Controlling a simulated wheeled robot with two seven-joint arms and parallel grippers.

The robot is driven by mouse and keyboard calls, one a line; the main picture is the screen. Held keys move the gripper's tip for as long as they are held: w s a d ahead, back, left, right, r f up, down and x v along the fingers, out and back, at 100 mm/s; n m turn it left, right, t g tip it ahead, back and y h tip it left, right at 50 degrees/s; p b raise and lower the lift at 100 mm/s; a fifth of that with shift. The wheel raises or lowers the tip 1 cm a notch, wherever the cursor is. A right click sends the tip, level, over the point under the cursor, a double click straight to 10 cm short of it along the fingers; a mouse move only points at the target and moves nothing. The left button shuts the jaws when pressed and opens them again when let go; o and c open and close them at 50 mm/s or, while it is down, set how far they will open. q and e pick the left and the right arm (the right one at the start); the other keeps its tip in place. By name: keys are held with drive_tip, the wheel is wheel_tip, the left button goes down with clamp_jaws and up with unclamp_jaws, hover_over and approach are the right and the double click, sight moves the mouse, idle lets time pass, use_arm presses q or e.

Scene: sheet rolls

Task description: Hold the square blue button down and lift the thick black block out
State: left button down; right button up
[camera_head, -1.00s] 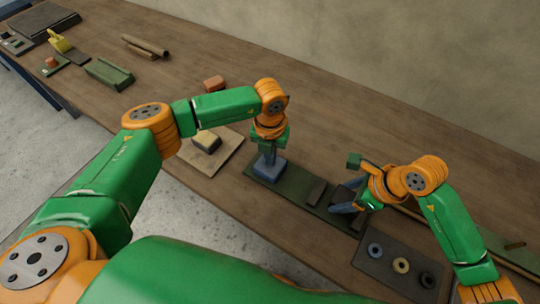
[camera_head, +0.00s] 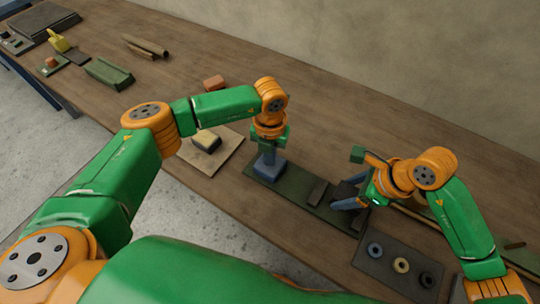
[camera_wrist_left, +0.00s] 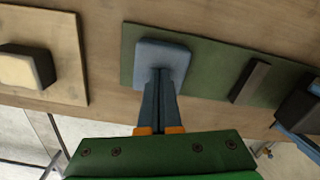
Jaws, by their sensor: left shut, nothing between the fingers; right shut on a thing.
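The square blue button (camera_head: 259,174) sits at the left end of a long green board (camera_head: 292,189). My left gripper (camera_head: 268,168) is shut and empty, pointing down with its fingertips at the button's top. In the left wrist view the closed fingertips (camera_wrist_left: 160,72) overlap the button (camera_wrist_left: 163,52). The thick black block (camera_head: 345,190) is at the board's right end, between the fingers of my right gripper (camera_head: 350,198). In the left wrist view the block (camera_wrist_left: 297,108) is partly cut off by the edge. Its underside is hidden, so its clearance is unclear.
A thinner dark block (camera_head: 317,190) stands on the board between button and thick block. A dark tray (camera_head: 385,285) with several rings lies at front right. A pale board (camera_head: 225,152) with a black-and-yellow block lies to the left.

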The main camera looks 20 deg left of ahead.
use_arm(q)
wheel_tip(320, 180, up, 9)
idle(0.8)
drive_tip(key=shift+f, duration=0.15)
